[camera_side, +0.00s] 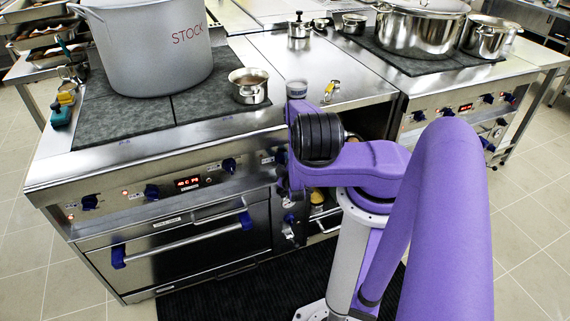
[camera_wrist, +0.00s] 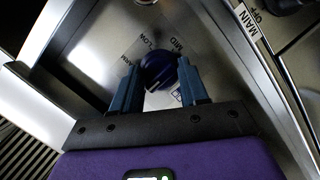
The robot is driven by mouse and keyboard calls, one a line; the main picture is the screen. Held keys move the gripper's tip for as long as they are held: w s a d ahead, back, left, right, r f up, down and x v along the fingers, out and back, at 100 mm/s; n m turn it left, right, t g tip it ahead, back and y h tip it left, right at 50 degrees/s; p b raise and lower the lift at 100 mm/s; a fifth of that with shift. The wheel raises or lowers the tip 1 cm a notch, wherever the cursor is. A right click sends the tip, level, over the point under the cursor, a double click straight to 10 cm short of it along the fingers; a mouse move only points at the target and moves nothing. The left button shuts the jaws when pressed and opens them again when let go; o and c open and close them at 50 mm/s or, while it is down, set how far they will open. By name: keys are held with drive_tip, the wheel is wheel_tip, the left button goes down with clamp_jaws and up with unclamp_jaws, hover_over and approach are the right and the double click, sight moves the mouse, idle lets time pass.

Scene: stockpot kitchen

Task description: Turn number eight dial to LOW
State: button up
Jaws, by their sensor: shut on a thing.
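In the wrist view a dark blue dial (camera_wrist: 158,70) sits on a steel panel, with the printed words LOW (camera_wrist: 149,42) and MID (camera_wrist: 176,43) beyond it. More lettering lies to its left and right, partly hidden by my fingers. My gripper (camera_wrist: 160,84) has one finger on each side of the dial and is shut on it. The dial's number is not readable, and I cannot tell which mark it points to. In the side view my purple arm reaches to the stove front, and my wrist hides the dial there.
Other blue knobs (camera_side: 152,191) and an oven handle (camera_side: 185,238) line the stove front. A large STOCK pot (camera_side: 150,50) and a small saucepan (camera_side: 248,86) stand on the cooktop. A label MAIN OFF (camera_wrist: 246,18) is at the wrist view's upper right.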

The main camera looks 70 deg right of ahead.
drive_tip(key=m, duration=0.2)
drive_tip(key=m+t+y, duration=0.1)
drive_tip(key=m, duration=0.1)
drive_tip(key=shift+s+d+y, duration=0.1)
drive_tip(key=shift+y, duration=0.2)
drive_tip(key=m+t+y, duration=0.1)
drive_tip(key=m, duration=0.3)
drive_tip(key=shift+y, duration=0.3)
drive_tip(key=m+t+y, duration=0.1)
drive_tip(key=m+t, duration=0.1)
drive_tip(key=m, duration=0.2)
drive_tip(key=shift+s+d+f, duration=0.1)
drive_tip(key=m+t, duration=0.2)
drive_tip(key=m, duration=0.2)
drive_tip(key=shift+m+y, duration=0.3)
drive_tip(key=shift+y, duration=0.1)
drive_tip(key=o, duration=1)
drive_tip(key=shift+o, duration=0.2)
